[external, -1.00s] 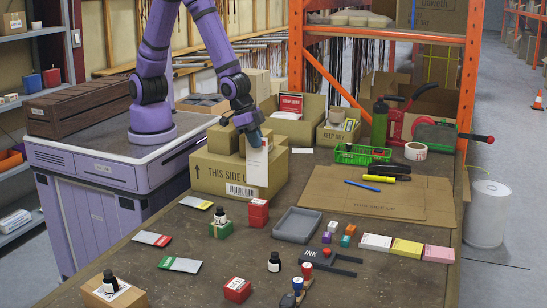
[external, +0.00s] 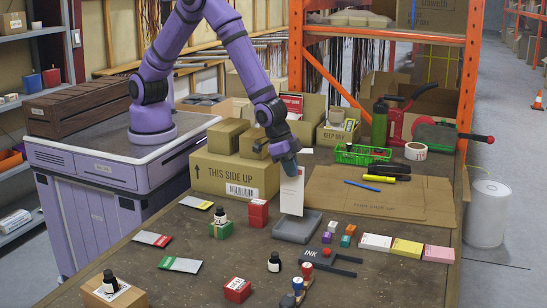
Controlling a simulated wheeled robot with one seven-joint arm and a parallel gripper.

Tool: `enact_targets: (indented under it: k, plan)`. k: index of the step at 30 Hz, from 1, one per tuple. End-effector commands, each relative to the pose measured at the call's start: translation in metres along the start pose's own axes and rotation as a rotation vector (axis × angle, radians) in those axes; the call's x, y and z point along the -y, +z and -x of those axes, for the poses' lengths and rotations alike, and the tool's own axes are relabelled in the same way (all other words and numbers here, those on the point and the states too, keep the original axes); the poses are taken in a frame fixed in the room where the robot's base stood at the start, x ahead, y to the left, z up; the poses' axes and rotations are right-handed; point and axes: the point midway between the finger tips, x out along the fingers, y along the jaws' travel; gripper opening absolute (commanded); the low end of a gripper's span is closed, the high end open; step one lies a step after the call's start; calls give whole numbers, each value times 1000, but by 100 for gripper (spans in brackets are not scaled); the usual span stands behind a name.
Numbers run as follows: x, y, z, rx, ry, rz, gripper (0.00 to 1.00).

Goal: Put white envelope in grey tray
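My gripper (external: 289,170) is shut on the top of the white envelope (external: 291,195). The envelope hangs upright beneath it. The grey tray (external: 303,229) lies on the workbench, and the envelope is in front of its back left part in this view. The envelope's lower edge appears at the tray's back left region; I cannot tell whether it touches the tray. The tray's visible floor looks empty.
Red boxes (external: 258,213) stand left of the tray. An ink pad (external: 322,256) lies just in front of it, with small coloured blocks (external: 345,240) to the right. A large carton (external: 235,176) stands behind left, and flat cardboard (external: 365,197) lies behind right.

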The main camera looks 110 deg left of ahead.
Motion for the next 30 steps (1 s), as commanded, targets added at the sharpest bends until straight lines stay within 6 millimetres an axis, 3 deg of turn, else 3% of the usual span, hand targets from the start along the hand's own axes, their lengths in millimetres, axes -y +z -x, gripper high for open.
enact_targets:
  k: [10,18,29,30]
  plan:
    - [-6,-24,-13,1,0,0,0]
    - [-6,-10,-44,2,-1,-1,0]
    - [-6,-9,-47,1,0,0,0]
    - [-6,-9,-48,1,0,0,5]
